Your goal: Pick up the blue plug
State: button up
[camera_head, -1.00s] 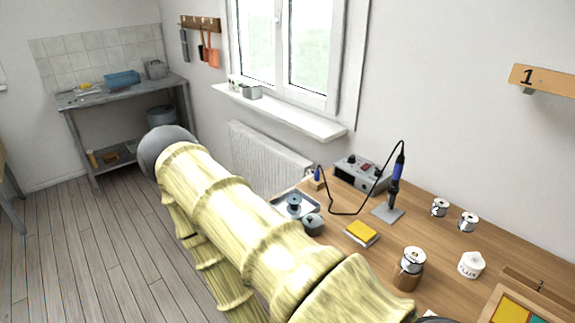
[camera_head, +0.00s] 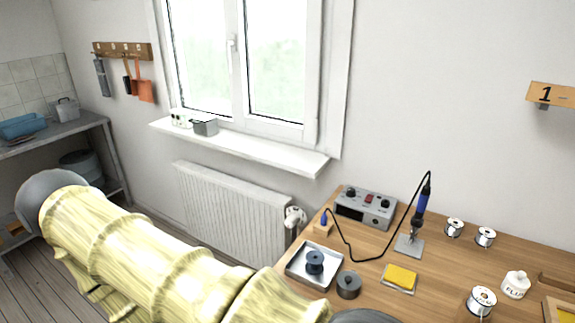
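A small blue plug (camera_head: 324,217) stands at the back left of the wooden workbench (camera_head: 450,268), in or on a small wooden block (camera_head: 322,229). A black cable seems to run from it, looping up to the top of the blue-handled soldering iron (camera_head: 421,201). My yellow arm crosses the lower left of the picture, in front of the bench's near left part. My gripper is not in view, so its state does not show. Nothing covers the plug.
A grey soldering station (camera_head: 365,208) stands right of the plug. A metal tray (camera_head: 300,277) with a dark spool (camera_head: 315,262) lies in front, beside a dark lidded pot (camera_head: 349,284) and a yellow sponge (camera_head: 400,277). A radiator (camera_head: 232,212) stands left of the bench.

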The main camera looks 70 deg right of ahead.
aim_at(323, 219)
jog(key=i, duration=1.95)
jog(key=z, duration=3.3)
